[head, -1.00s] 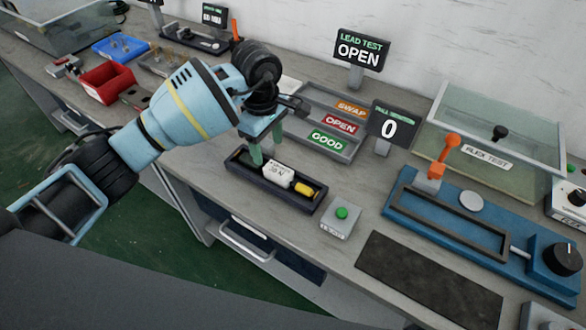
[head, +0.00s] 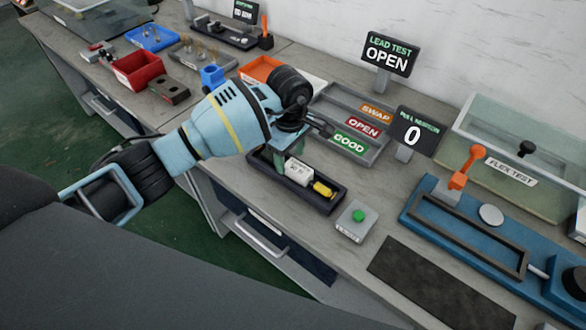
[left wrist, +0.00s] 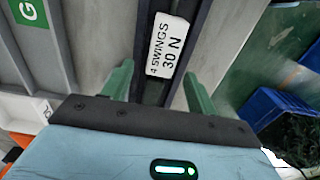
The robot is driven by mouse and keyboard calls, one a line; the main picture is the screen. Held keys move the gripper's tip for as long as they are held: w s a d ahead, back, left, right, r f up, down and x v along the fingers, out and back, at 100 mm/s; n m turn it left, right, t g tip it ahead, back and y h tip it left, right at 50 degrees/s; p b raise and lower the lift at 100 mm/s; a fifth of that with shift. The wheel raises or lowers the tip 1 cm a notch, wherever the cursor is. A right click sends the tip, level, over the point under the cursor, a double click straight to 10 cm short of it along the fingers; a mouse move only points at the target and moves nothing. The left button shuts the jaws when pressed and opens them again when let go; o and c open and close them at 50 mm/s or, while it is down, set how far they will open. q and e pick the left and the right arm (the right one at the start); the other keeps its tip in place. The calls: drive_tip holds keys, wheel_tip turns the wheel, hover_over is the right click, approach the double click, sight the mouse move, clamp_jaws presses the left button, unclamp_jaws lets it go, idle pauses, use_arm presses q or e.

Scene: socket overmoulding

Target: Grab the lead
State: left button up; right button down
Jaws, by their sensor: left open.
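A dark open tray (head: 335,206) on the bench holds a white labelled block (head: 299,172) and a yellow piece (head: 323,188). In the left wrist view the block (left wrist: 168,45) reads "4 SWINGS 30 N" and lies in the dark channel. I cannot make out a separate lead in either view. My left gripper (head: 287,158) is over the left end of the tray, pointing down. Its green fingers are apart with nothing visible between them, and they show on either side of the tray channel in the left wrist view (left wrist: 158,85). My right gripper is not in view.
A sorting tray (head: 372,155) marked SWAP, OPEN and GOOD stands behind the dark tray. A green-button box (head: 355,222), dark mat (head: 430,283) and blue fixture (head: 455,225) are to the right. Red (head: 137,70) and blue (head: 152,37) bins stand at the left.

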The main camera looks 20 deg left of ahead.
use_arm(q)
drive_tip(key=shift+f, duration=0.95)
drive_tip(key=c, duration=1.2)
drive_tip(key=shift+r, duration=0.1)
drive_tip(key=shift+r, duration=0.45)
drive_tip(key=shift+s+a+r, duration=0.15)
drive_tip(key=shift+s+r, duration=0.05)
drive_tip(key=shift+r, duration=0.45)
drive_tip(key=shift+s+a+r, duration=0.1)
drive_tip(key=shift+s+r, duration=0.05)
drive_tip(key=shift+r, duration=0.45)
drive_tip(key=s+a, duration=0.3)
drive_tip(key=s, duration=0.4)
drive_tip(key=s+a+r, duration=0.1)
drive_tip(key=s+a, duration=0.1)
drive_tip(key=s, duration=0.5)
drive_tip(key=shift+a+r, duration=0.2)
drive_tip(key=shift+a, duration=0.2)
